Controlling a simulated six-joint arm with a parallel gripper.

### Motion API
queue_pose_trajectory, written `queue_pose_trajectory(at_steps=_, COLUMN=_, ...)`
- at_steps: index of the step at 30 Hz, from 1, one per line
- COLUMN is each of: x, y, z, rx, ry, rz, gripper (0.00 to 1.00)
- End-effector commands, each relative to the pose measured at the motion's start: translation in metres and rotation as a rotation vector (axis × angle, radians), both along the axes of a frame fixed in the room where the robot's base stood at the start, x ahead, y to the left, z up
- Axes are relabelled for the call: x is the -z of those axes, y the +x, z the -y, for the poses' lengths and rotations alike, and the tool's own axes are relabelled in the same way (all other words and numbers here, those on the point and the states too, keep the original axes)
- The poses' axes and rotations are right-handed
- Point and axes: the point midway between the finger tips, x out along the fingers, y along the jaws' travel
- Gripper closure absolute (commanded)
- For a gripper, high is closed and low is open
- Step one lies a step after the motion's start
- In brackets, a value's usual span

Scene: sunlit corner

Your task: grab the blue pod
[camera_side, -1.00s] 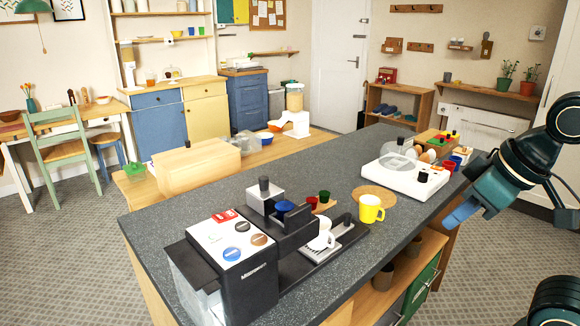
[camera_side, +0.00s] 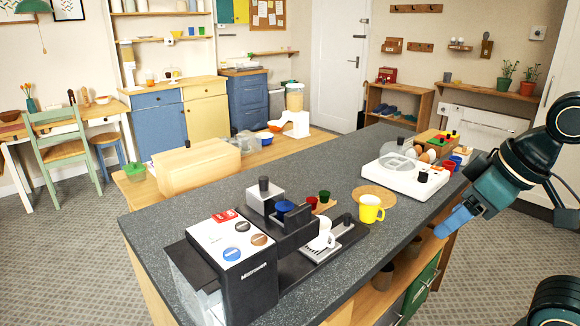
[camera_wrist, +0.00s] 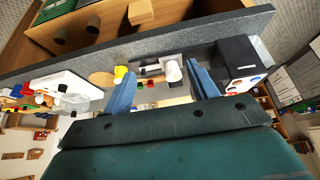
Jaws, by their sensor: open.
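A blue pod-like piece (camera_side: 284,206) sits at the black coffee machine (camera_side: 246,265), beside its raised metal block. I cannot tell whether it lies in or on the machine. A red pod (camera_side: 312,201) and a green pod (camera_side: 324,196) stand on a small wooden board just right of it. My gripper (camera_side: 454,223) is open and empty, off the counter's right edge, well away from the pods. In the wrist view my gripper's two blue fingers (camera_wrist: 163,90) are spread apart, with the counter beyond them. The blue piece cannot be made out there.
A white cup (camera_side: 321,240) is at the machine's drip tray. A yellow mug (camera_side: 370,209) stands by a round cork mat (camera_side: 374,195). A white turntable-like device (camera_side: 405,177) is farther back. The dark counter (camera_side: 400,226) has free room near its right edge.

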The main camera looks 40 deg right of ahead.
Motion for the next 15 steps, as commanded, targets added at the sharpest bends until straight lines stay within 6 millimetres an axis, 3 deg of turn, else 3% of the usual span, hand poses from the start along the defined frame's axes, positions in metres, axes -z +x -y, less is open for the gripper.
queue_pose_trajectory(at_steps=9, x=-0.002, y=0.002, z=0.0, rx=-0.002, ry=0.0, rz=-0.001, gripper=0.42)
queue_pose_trajectory(at_steps=15, x=-0.014, y=0.015, z=-0.003, rx=-0.016, ry=0.0, rz=-0.017, gripper=0.42)
